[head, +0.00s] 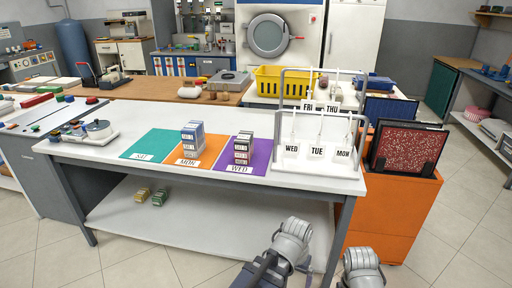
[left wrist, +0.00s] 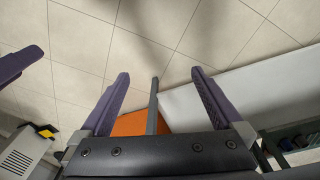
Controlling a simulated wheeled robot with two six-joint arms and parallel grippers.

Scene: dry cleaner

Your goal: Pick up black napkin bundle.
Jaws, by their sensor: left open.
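I cannot pick out a black napkin bundle for certain. A stack of small banded bundles (head: 242,150) with dark, red and green parts stands on the purple mat (head: 262,158), labelled WED. A blue and white stack (head: 192,138) stands on the orange mat (head: 178,153). My left gripper (left wrist: 160,98) is open and empty in the left wrist view, with floor, an orange surface and a white surface beyond its fingers. In the head view my arms are low at the bottom, in front of the table. A purple-grey finger of my right gripper (left wrist: 18,65) seems to show at the left edge.
The white table (head: 110,154) also holds a teal mat (head: 158,143) and a white rack with day tags (head: 318,178). Small yellow and green bundles (head: 142,193) lie on the lower shelf (head: 220,212). An orange cabinet (head: 400,215) stands right of the table. The foreground floor is clear.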

